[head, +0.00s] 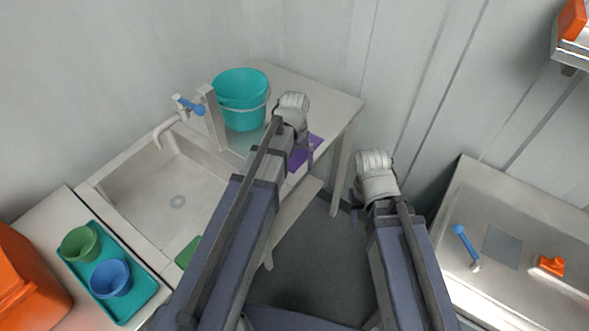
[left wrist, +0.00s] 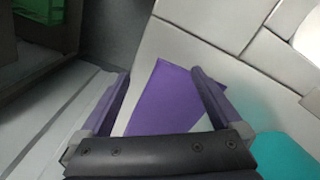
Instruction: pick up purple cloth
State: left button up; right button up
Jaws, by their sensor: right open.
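The purple cloth (head: 316,143) lies flat near the front edge of the light table (head: 335,105), right of the teal bucket, partly hidden by my left gripper (head: 301,156). In the left wrist view the purple cloth (left wrist: 160,100) lies between and beyond the two spread fingers of my left gripper (left wrist: 161,76). That gripper is open over the cloth. Whether its fingers touch the cloth or table I cannot tell. My right gripper (head: 356,207) is open to the right of the table, away from the cloth; its fingers are mostly hidden behind its wrist.
A teal bucket (head: 240,101) stands close beside the cloth. Left are a sink (head: 160,215), a blue-handled tap (head: 188,106) and a teal tray (head: 128,308) with green and blue cups. A counter (head: 480,190) with a blue-handled tool (head: 463,243) is at right.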

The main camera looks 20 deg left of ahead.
pick_arm(q)
jog(key=shift+c, duration=0.8)
jog(key=shift+d, duration=0.1)
jog(key=c, duration=1.3)
grip_shut()
notch_tip(320, 180, up, 12)
jog(key=p, duration=1.2)
notch_tip(320, 180, up, 18)
jog(key=p, duration=1.8)
